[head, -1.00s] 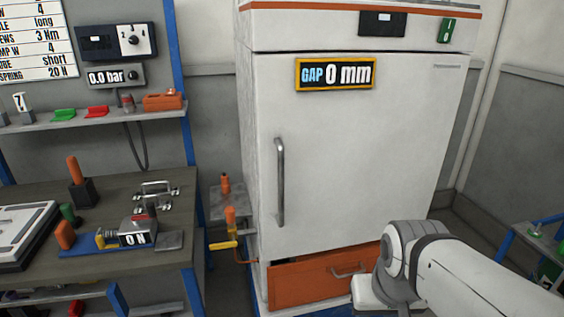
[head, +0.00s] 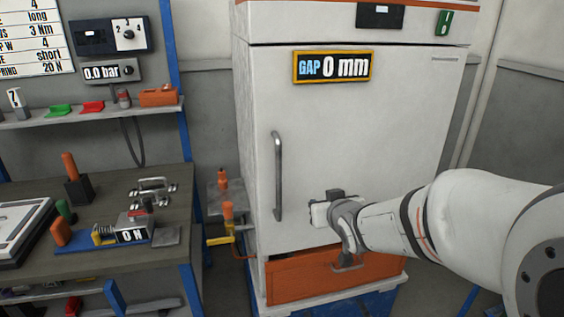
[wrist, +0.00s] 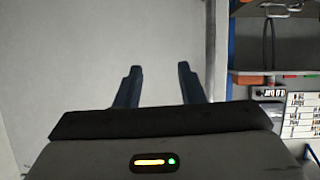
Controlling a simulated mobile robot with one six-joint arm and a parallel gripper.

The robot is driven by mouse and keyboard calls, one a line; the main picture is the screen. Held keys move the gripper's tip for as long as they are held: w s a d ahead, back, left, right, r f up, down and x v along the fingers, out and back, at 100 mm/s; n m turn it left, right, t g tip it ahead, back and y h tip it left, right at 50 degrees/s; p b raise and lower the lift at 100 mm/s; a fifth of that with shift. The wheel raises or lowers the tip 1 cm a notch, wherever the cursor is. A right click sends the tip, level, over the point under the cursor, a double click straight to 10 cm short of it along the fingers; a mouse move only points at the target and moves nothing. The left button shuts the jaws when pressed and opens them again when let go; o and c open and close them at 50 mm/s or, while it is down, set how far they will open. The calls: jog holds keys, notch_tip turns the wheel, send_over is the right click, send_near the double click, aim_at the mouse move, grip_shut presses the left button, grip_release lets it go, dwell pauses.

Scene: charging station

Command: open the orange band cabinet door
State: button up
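The white cabinet with an orange band (head: 290,5) along its top stands in the middle of the head view. Its door (head: 375,140) is shut, and the display (head: 334,67) on it reads "GAP 0 mm". A vertical metal bar handle (head: 278,177) is on the door's left side. My gripper (head: 320,210) is in front of the lower door, to the right of the handle and apart from it. In the wrist view my gripper's two fingers (wrist: 160,75) are spread with nothing between them. I cannot make out the handle there.
An orange drawer (head: 310,280) is under the door, with a handle partly behind my arm. Left of the cabinet are a small stand with a yellow crank (head: 220,240) and a workbench (head: 100,250) holding clamps. A shelf (head: 60,115) hangs above the bench.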

aim_at(280, 171)
jog(key=w+a+r+n+t+y, duration=0.1)
jog(key=w+a, duration=0.2)
jog(key=a, duration=0.1)
jog(key=w+a+r+t+y+p, duration=0.1)
jog(key=w+a+y, duration=0.1)
jog(key=w+a, duration=0.1)
jog(key=w+a+n+t+y, duration=0.1)
jog(key=w+a+y, duration=0.1)
jog(key=w+a, duration=0.2)
jog(key=shift+w+a+r+n, duration=0.3)
jog(key=shift+w+r, duration=0.1)
jog(key=shift+w, duration=0.1)
grip_shut()
